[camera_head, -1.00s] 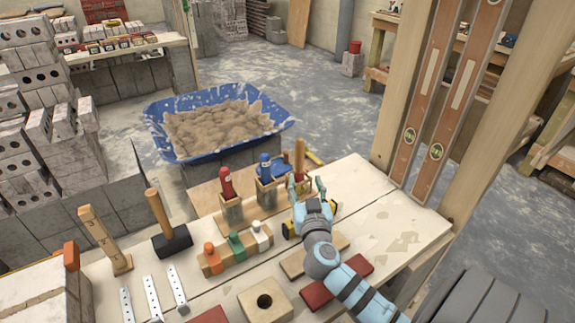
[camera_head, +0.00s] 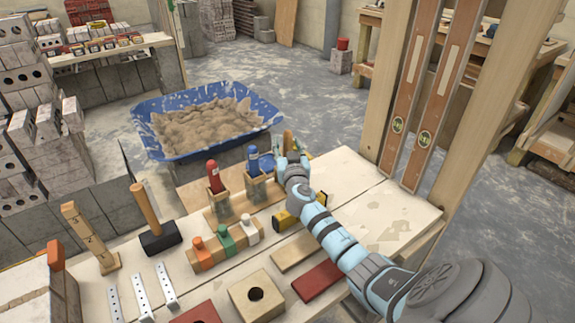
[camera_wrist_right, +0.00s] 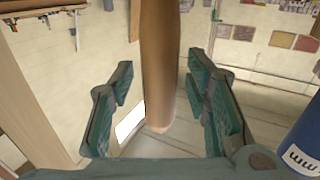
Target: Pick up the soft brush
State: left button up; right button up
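A tool with a wooden handle (camera_head: 287,141) stands upright at the far edge of the bench, beside the blue-handled tool. Its lower end is hidden behind my gripper, so I cannot see whether it has soft bristles. My right gripper (camera_head: 292,162) is at this handle. In the right wrist view the brown handle (camera_wrist_right: 160,60) stands between the two green-padded fingers. The fingers are spread, with a gap on each side of the handle. My left gripper is not in view.
A red-handled tool (camera_head: 214,177) and a blue-handled tool (camera_head: 253,161) stand in holders left of my gripper. A block with orange, green and white bottles (camera_head: 226,240) and a black mallet (camera_head: 160,238) are nearer. A blue mortar tub (camera_head: 180,150) is beyond the bench.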

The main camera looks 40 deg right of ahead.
grip_shut()
notch_tip(320, 180, up, 11)
jog(key=p, duration=0.6)
jog(key=shift+r, duration=0.2)
notch_tip(320, 180, up, 9)
jog(key=p, duration=0.3)
jog(key=shift+f, duration=0.15)
jog(key=shift+c, duration=1.8)
grip_release()
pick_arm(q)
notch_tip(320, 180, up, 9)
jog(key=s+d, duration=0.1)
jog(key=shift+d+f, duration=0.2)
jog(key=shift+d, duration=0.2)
pick_arm(e)
grip_shut()
